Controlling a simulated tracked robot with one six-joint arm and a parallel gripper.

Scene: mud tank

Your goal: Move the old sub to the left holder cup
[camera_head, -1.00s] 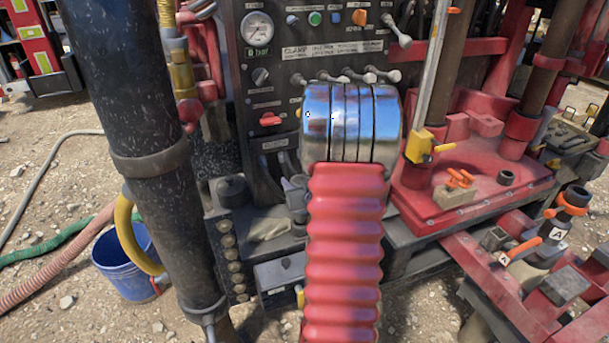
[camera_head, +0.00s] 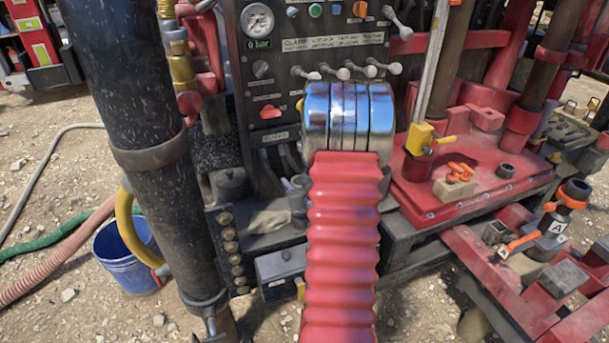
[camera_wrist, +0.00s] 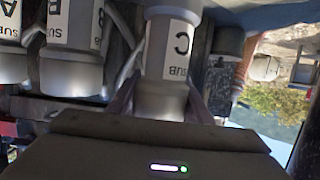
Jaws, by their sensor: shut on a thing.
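In the wrist view my gripper (camera_wrist: 163,105) has a dark finger on each side of a grey and white sub marked SUB C (camera_wrist: 172,50), and it is shut on that sub. A sub marked SUB B (camera_wrist: 70,50) and one marked SUB A (camera_wrist: 12,40) stand beside it to the left; the lettering is upside down. I cannot tell which sub is the old one. In the head view my gripper and the held sub are hidden. A dark cup-like part (camera_head: 230,185) stands left of my arm; I cannot tell whether it is the left holder cup.
A control panel (camera_head: 270,85) with levers stands behind my arm. A thick black pipe (camera_head: 150,150) and blue bucket (camera_head: 130,255) are at left. A red deck (camera_head: 470,190) and a tool marked A (camera_head: 560,226) are at right. The stony ground at far left is fairly open.

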